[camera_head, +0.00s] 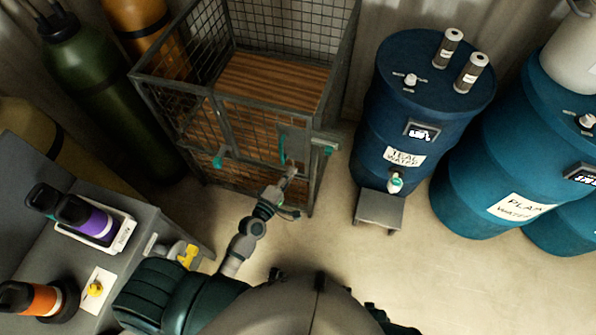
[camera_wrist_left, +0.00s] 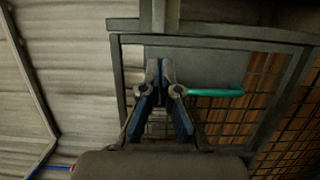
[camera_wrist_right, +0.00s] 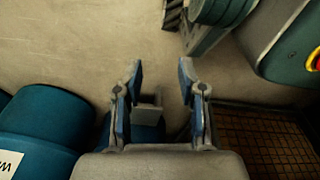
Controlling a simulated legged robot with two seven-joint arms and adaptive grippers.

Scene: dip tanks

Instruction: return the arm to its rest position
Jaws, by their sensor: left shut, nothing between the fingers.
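My left arm reaches forward from the bottom of the head view. Its gripper (camera_head: 289,174) is in front of the wire cage's door, close to the grey latch plate (camera_head: 293,146). In the left wrist view the left gripper (camera_wrist_left: 160,66) has its fingertips together with nothing between them. The plate and a teal handle (camera_wrist_left: 216,92) show just beyond the fingers; I cannot tell whether they touch. In the right wrist view my right gripper (camera_wrist_right: 158,70) has its fingers apart and empty, above the floor. The right gripper is not visible in the head view.
The wire cage (camera_head: 214,98) with a wooden shelf stands ahead. A blue drum (camera_head: 371,125) with a tap and small grey stand (camera_head: 378,209) is right of it, beside more blue drums (camera_head: 473,170). A grey bench (camera_head: 32,230) with bottles is at left. Green cylinder (camera_head: 105,90) stands behind.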

